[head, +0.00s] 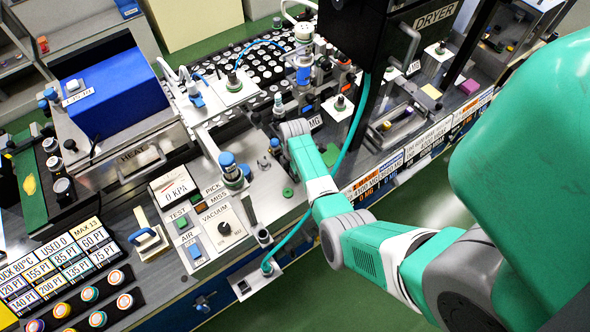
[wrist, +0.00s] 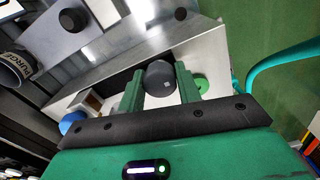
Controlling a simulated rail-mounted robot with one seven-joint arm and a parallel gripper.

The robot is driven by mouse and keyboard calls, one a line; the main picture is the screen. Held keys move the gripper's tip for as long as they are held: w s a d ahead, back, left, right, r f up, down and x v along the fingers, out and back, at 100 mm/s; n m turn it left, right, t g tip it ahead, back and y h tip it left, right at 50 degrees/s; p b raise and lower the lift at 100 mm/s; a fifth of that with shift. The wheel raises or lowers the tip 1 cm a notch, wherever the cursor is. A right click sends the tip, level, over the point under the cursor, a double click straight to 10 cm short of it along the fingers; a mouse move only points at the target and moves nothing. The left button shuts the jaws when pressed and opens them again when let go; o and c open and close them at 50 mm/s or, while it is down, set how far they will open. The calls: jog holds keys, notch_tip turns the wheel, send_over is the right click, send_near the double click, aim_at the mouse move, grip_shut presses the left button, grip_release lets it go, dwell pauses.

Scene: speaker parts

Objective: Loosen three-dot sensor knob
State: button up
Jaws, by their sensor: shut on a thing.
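In the wrist view a dark grey round knob (wrist: 159,78) stands between the two green fingers of my gripper (wrist: 161,84). The fingers are closed on it from both sides. A small pale mark shows on the knob, but it is too small for me to make out any dots. The knob is at a pale, box-like fixture, and its lower part is hidden. In the head view my arm reaches over the bench from the right; the fingertips and the held knob cannot be made out clearly there.
A green round part (wrist: 202,86) is just right of the fingers, and a blue cap (wrist: 72,122) is lower left. A dark knob (wrist: 73,20) and a cylinder marked PURGE (wrist: 14,70) stand farther left. A teal hose (head: 352,130) hangs close to my arm.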

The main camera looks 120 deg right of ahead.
jog(key=shift+f+n, duration=0.1)
jog(key=shift+n, duration=0.2)
dwell(0.4)
jog(key=o, duration=1)
jog(key=shift+c, duration=0.2)
jog(key=shift+r, duration=3.95)
